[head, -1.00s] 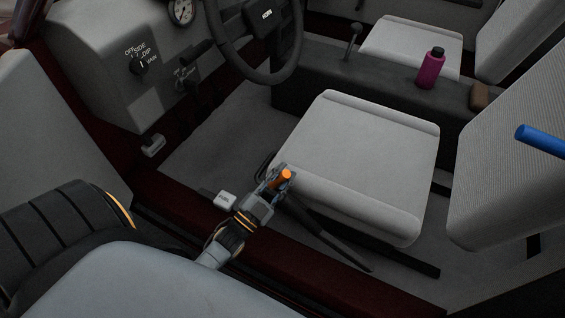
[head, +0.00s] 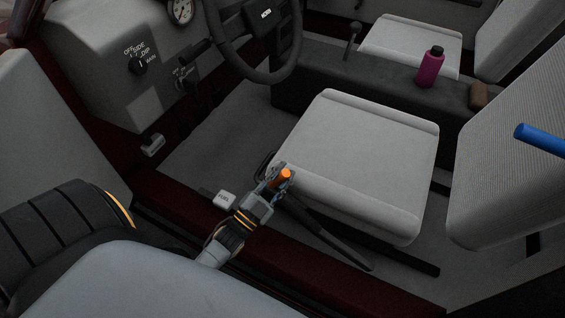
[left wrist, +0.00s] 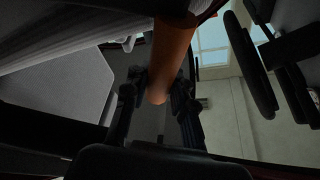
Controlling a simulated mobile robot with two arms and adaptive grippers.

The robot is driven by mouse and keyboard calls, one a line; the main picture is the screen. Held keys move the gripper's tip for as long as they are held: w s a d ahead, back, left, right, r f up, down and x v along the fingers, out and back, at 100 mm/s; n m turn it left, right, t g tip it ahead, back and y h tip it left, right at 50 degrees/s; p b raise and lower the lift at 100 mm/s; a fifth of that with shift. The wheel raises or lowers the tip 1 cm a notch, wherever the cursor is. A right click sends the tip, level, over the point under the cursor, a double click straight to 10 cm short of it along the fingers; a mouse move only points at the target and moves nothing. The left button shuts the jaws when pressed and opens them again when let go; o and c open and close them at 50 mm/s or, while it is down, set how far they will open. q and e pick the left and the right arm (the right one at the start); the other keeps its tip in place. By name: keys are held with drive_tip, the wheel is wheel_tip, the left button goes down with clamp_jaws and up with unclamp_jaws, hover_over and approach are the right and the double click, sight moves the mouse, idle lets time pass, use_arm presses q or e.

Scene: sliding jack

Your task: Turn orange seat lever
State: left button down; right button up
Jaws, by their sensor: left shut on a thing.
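The orange seat lever (head: 286,174) sticks out at the front left corner of the driver's seat (head: 350,150). My left gripper (head: 279,177) is shut on the lever, with a finger on each side of it. In the left wrist view the orange lever (left wrist: 170,60) comes down from the top, and its end lies between the two dark fingertips (left wrist: 158,92). My right gripper is not in view.
A white fuel handle (head: 225,200) is on the floor just left of my gripper. A black handbrake-like lever (head: 325,235) lies along the seat's near side. The steering wheel (head: 255,75) is above and beyond. A magenta bottle (head: 431,68) stands on the centre console.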

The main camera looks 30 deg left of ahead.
use_arm(q)
drive_tip(key=c, duration=1.1)
unclamp_jaws()
drive_tip(key=shift+w+r, duration=0.1)
drive_tip(key=shift+r, duration=0.5)
drive_tip(key=shift+c, duration=0.2)
drive_tip(key=shift+f, duration=0.15)
drive_tip(key=shift+f, duration=0.1)
drive_tip(key=shift+s+f, duration=0.1)
drive_tip(key=shift+s, duration=0.15)
drive_tip(key=v, duration=1.1)
drive_tip(key=shift+s, duration=0.3)
